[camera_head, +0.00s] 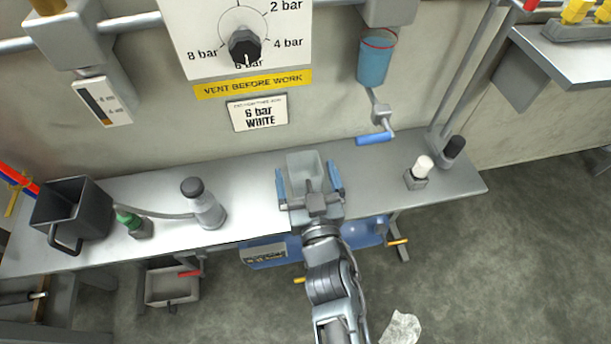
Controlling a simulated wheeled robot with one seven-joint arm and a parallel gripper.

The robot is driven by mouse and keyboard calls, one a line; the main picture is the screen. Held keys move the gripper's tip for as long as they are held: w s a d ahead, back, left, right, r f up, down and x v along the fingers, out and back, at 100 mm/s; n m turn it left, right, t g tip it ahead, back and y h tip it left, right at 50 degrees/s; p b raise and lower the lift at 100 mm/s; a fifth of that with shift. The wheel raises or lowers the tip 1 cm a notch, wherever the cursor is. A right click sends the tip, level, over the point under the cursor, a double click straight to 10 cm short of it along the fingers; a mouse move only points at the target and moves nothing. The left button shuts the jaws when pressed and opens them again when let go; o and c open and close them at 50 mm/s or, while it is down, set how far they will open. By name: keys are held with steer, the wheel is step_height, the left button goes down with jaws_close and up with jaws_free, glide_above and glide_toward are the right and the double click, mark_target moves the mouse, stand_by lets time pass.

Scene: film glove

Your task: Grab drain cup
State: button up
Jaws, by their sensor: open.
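A pale grey, squarish open cup (305,165), which looks like the drain cup, stands on the bench (240,180) near its middle. My gripper (309,180) is open, with its two blue-padded fingers apart, one toward each side of the cup. The gripper's palm covers the near part of the cup. I cannot tell whether either finger touches it. A dark square container with a handle (72,212) stands at the bench's left end.
White-topped (419,170) and black-topped (453,148) pieces stand at right. A blue bowl (375,60) and blue-handled crank (374,138) hang above the bench.

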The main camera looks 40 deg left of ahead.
steer(key=c, duration=1.1)
